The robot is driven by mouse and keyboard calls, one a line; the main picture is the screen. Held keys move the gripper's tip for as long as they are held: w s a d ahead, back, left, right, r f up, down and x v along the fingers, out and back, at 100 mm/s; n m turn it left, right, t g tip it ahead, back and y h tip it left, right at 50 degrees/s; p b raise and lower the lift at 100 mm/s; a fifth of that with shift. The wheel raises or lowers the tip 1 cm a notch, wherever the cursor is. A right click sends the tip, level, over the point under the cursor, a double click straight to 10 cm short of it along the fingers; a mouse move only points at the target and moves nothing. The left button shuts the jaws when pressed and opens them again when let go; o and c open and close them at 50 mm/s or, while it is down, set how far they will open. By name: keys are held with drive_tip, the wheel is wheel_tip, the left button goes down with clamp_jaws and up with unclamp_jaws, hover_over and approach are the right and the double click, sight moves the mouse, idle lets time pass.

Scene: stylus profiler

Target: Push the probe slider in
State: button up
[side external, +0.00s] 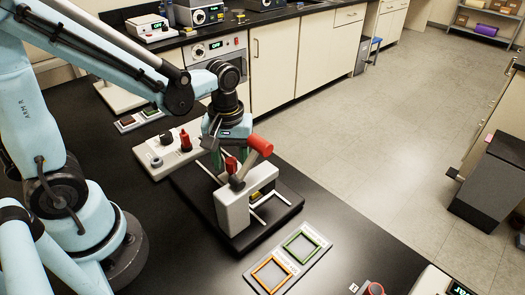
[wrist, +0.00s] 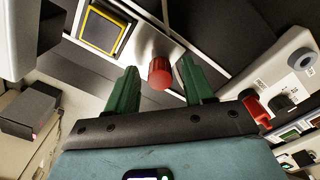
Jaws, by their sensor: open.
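The profiler stands on a black base (side external: 205,205) with a pale upright housing (side external: 238,208) and metal rails. A red knob (wrist: 160,74), seemingly the slider's handle, sits on a silver plate (wrist: 148,45) in the wrist view; it also shows in the side view (side external: 231,165). A larger red-ended lever (side external: 259,145) tilts up from the housing. My gripper (wrist: 158,68) is open, its green fingers either side of the red knob with visible gaps. In the side view the fingers are partly hidden behind the lever and knob.
A pale control box (side external: 155,160) with a red switch stands close beside the profiler. A yellow-framed square (wrist: 103,32) lies near the plate. A tray with orange and green frames (side external: 288,262) lies in front.

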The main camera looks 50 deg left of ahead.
drive_tip(key=shift+c, duration=0.3)
clamp_jaws()
drive_tip(key=shift+d, duration=2.15)
drive_tip(key=shift+o, duration=0.3)
unclamp_jaws()
wheel_tip(320, 180, up, 12)
